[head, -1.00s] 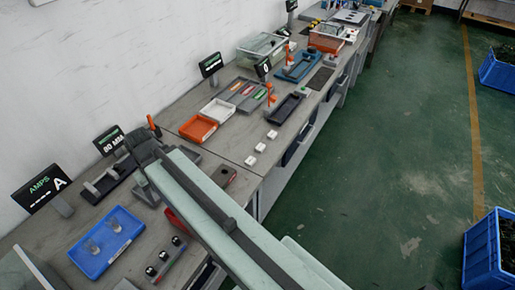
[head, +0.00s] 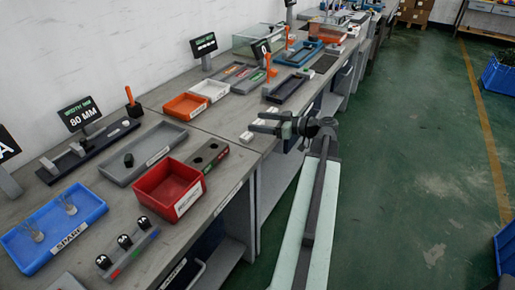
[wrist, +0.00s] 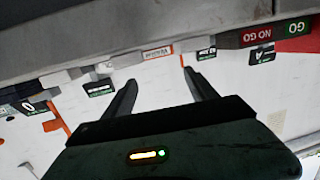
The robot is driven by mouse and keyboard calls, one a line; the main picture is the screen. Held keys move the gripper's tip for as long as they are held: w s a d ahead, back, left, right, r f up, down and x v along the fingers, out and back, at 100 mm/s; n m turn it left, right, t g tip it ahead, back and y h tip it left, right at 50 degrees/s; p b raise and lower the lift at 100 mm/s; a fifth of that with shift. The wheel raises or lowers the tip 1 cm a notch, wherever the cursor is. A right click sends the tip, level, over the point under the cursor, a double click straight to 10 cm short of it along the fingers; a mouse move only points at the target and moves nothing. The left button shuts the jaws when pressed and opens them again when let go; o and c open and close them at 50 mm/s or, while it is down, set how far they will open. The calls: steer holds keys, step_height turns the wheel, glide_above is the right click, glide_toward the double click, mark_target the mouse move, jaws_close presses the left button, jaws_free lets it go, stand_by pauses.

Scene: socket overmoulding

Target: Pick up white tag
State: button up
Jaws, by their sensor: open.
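Small white tags lie near the front edge of the grey bench in the head view. One white tag (head: 247,137) shows at the front left of the fingers, and another (head: 272,110) shows just behind them. The fingers partly cover the area between these two. My gripper (head: 254,122) is open and reaches leftward over the bench edge at the tags; I cannot tell its height above them. In the wrist view my two fingers (wrist: 158,82) stand apart with nothing seen between their tips. The wrist picture looks upside down, and I cannot make out a tag there surely.
A red bin (head: 160,205), a grey tray (head: 126,172) and a blue tray (head: 30,258) stand on the near bench. An orange tray (head: 178,113), a white tray (head: 204,98) and a black tray (head: 277,98) stand behind the tags.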

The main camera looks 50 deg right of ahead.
mark_target(261, 123)
steer(key=s+d+f+m+h+b, duration=0.1)
steer(key=s+d+f+h, duration=0.15)
steer(key=s+d, duration=0.25)
steer(key=shift+t+y, duration=0.3)
steer(key=shift+y, duration=0.15)
steer(key=x, duration=0.7)
steer(key=shift+w+a+b, duration=0.1)
steer(key=shift+w+b, duration=0.2)
steer(key=shift+b, duration=0.05)
steer(key=c, duration=1.4)
steer(key=shift+r, duration=0.1)
steer(key=shift+c, duration=0.2)
